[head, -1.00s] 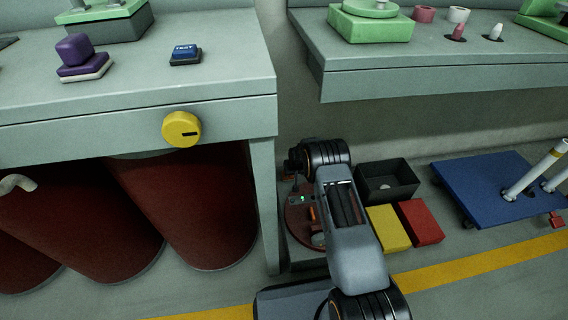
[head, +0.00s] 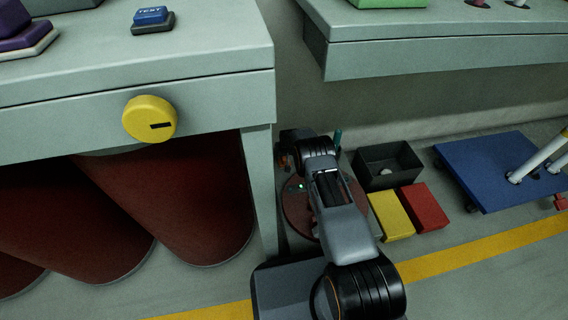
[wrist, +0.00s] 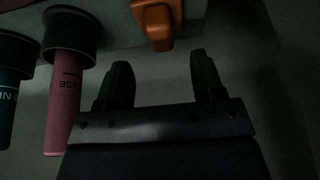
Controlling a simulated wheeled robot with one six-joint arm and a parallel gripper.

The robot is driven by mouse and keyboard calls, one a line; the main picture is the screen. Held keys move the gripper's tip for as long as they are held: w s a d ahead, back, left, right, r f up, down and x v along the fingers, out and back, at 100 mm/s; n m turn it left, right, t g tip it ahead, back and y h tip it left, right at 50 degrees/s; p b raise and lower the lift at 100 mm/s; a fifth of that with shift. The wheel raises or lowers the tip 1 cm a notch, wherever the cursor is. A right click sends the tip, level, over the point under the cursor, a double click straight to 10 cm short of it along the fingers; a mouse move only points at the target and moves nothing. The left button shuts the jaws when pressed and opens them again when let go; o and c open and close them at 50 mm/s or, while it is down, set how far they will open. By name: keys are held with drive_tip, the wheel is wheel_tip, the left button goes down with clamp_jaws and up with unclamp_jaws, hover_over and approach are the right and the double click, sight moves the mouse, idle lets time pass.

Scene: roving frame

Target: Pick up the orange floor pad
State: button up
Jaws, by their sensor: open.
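An orange piece (wrist: 157,24) with a blocky end shows at the top middle of the wrist view, against a pale surface; I cannot tell for certain that it is the orange floor pad. Its upper part is cut off by the frame. My gripper (wrist: 160,60) is open and empty, its two dark fingers pointing towards the orange piece with a gap between. In the head view my arm hides most of the gripper and the spot around it, beside a round reddish plate (head: 298,212) on the floor.
Pink (wrist: 65,100) and teal (wrist: 8,105) handles in black collars are left of the fingers. A bench (head: 262,190) stands left. A black bin (head: 372,182), yellow block (head: 391,216), red block (head: 424,208) and blue cart (head: 490,170) lie right.

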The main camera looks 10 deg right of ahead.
sight(285, 157)
drive_tip(key=b+x, duration=0.3)
drive_tip(key=shift+f, duration=0.35)
drive_tip(key=shift+b+x, duration=0.6)
drive_tip(key=shift+x, duration=0.2)
drive_tip(key=shift+w+r, duration=0.1)
drive_tip(key=shift+c, duration=0.4)
drive_tip(key=c, duration=0.9)
drive_tip(key=shift+r, duration=0.15)
drive_tip(key=shift+c, duration=0.2)
